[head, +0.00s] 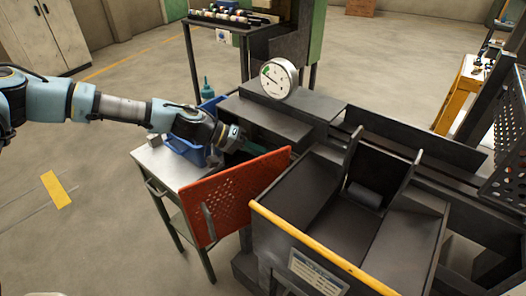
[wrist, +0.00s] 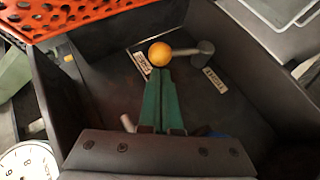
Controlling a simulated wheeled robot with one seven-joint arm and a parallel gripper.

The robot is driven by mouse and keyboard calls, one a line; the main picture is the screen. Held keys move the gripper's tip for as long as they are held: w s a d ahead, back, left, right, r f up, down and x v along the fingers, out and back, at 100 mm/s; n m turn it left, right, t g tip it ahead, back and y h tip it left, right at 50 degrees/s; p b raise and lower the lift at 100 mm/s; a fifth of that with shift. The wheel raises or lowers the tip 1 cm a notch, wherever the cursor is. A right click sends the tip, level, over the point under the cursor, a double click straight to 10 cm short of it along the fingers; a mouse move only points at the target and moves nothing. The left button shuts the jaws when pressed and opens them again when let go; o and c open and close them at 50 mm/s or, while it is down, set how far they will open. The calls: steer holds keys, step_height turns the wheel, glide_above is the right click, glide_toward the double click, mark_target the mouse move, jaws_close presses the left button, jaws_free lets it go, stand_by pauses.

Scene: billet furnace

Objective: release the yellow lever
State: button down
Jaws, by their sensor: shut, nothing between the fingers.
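The yellow lever's round knob (wrist: 160,54) shows in the wrist view, on a short grey arm that runs right to a dark pivot (wrist: 206,48). It sits inside a dark open housing (wrist: 105,75), with a small white label on each side. My gripper (wrist: 160,74) has its green fingers together and empty, with the tips just below the knob in the picture. I cannot tell whether they touch it. In the head view my gripper (head: 262,148) reaches in behind the orange perforated panel (head: 238,196), and the lever is hidden there.
A round dial gauge (head: 278,78) stands on the machine behind my gripper. A blue bin (head: 187,150) and a small grey block (head: 154,140) are on the metal side table (head: 166,166). A dark chute with a yellow front edge (head: 318,250) stands at right.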

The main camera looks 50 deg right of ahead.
steer(key=shift+s, duration=0.15)
steer(key=s+b, duration=0.2)
steer(key=shift+s+r+b, duration=0.15)
steer(key=shift+b, duration=0.2)
steer(key=shift+r, duration=0.1)
